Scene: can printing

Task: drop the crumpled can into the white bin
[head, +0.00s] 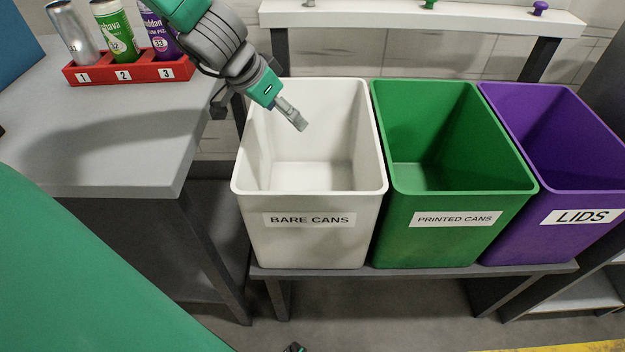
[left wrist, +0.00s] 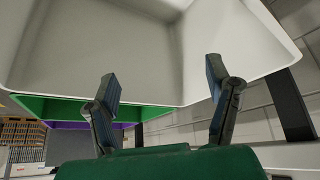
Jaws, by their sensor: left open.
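The white bin (head: 310,245), labelled "BARE CANS", stands left of the other bins with its top open. My left gripper (head: 298,118) points down over its opening, near the back. In the left wrist view the fingers of my left gripper (left wrist: 161,82) are spread apart with nothing between them, and the white bin (left wrist: 140,50) fills the space beyond. I see no crumpled can in either view. The visible part of the bin's inside looks empty, but its front floor is hidden by the front wall.
A green bin (head: 455,245) and a purple bin (head: 555,235) stand to the right. A red rack (head: 128,74) with a silver can (head: 75,35), a green can (head: 115,32) and a purple can (head: 158,35) sits on the grey table (head: 90,160). A white shelf (head: 400,18) runs behind.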

